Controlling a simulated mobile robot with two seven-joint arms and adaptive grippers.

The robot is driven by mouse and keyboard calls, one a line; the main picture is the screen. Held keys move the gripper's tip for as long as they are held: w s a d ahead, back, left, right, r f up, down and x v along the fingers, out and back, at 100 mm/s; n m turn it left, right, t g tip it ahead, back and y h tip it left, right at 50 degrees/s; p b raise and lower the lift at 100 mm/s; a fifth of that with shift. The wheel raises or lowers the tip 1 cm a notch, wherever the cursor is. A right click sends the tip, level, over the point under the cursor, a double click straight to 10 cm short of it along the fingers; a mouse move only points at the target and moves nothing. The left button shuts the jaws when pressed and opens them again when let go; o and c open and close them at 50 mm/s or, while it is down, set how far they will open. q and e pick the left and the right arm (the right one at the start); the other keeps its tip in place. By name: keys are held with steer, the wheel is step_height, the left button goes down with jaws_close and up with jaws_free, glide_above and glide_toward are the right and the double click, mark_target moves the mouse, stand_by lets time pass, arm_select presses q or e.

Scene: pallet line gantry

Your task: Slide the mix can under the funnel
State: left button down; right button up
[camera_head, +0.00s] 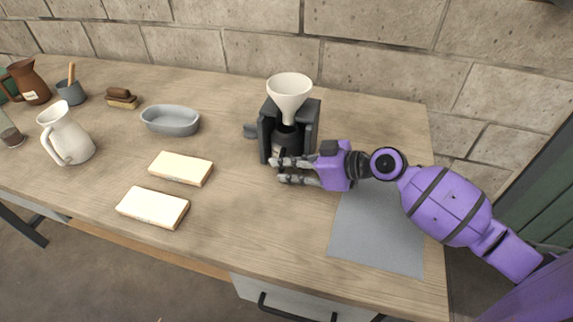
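The white funnel (290,92) sits upright in a dark stand (265,135) near the back of the table. A dark can (286,139), which looks like the mix can, stands upright between the stand's sides, below the funnel's spout. Its lower part is partly hidden by my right gripper's fingers. My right gripper (276,170) is just in front of the can and stand, pointing left. Its two fingers are apart with nothing seen between them. Whether a finger touches the can, I cannot tell. My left gripper is not in view.
A grey mat (378,235) lies at the front right, partly under my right arm. Two pale blocks (181,168) (153,207) and a grey oval dish (171,121) lie left of the stand.

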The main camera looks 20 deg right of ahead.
jaws_close()
steer(key=shift+o, duration=2.3)
jaws_free()
steer(key=shift+r, duration=0.1)
steer(key=v, duration=1)
steer(key=shift+s+d, duration=0.3)
steer(key=shift+s+d+r, duration=0.2)
steer(key=shift+s+d, duration=0.15)
steer(key=shift+s, duration=0.1)
